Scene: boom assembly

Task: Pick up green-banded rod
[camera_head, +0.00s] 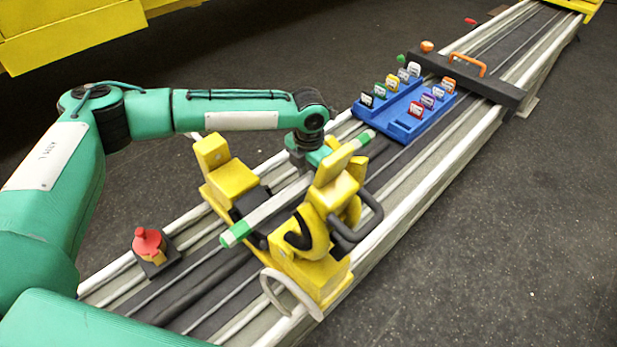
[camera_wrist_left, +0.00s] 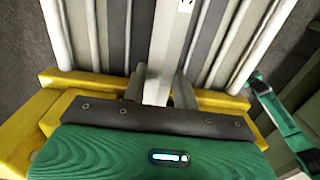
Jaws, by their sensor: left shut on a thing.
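The green-banded rod (camera_head: 281,201) is a pale grey bar with green bands near its ends. It lies diagonally across the yellow fixture (camera_head: 230,181), between its rear block and its front clamp-like part (camera_head: 331,195). My left gripper (camera_head: 318,158) is at the rod's far half, behind the front part, and is shut on the rod. Its fingertips are mostly hidden there. In the left wrist view, the pale grey rod (camera_wrist_left: 164,50) runs up from the gripper's dark plate, with yellow fixture parts on both sides. My right gripper is not in view.
The fixture stands on a long railed track (camera_head: 420,160). A blue tray (camera_head: 412,122) with several coloured tags sits farther along it. A dark crossbar with an orange handle (camera_head: 467,62) lies beyond. A red-topped button (camera_head: 149,243) is at the near left. The floor at right is clear.

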